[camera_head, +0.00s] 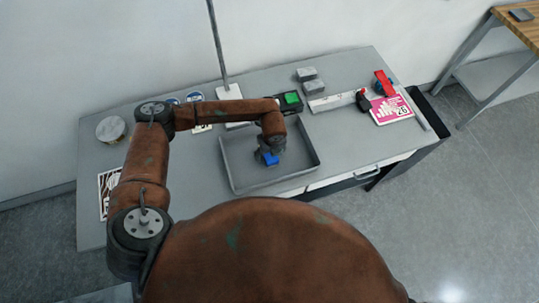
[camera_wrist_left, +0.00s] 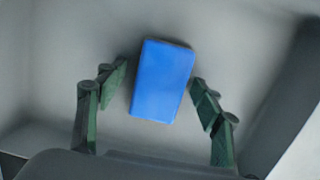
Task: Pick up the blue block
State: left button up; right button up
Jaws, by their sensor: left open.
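The blue block (camera_head: 270,158) lies in the grey tray (camera_head: 301,173) on the table, partly hidden under my left gripper (camera_head: 267,152) in the head view. In the left wrist view the blue block (camera_wrist_left: 162,80) shows almost whole and slightly tilted. It lies between and a little beyond the two green fingers of my left gripper (camera_wrist_left: 158,82). The fingers are open, with a gap on each side of the block. My right gripper is in neither view.
The grey table (camera_head: 330,135) carries a green-topped black device (camera_head: 290,101), two grey blocks (camera_head: 308,78), a red tool (camera_head: 384,83), a pink printed sheet (camera_head: 391,109) and a round roll (camera_head: 111,129). A thin pole (camera_head: 217,45) rises at the back. The tray has raised walls.

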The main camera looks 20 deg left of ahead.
pick_arm(q)
jog(key=shift+f, duration=0.15)
jog(key=shift+s, duration=0.1)
jog(key=c, duration=1.3)
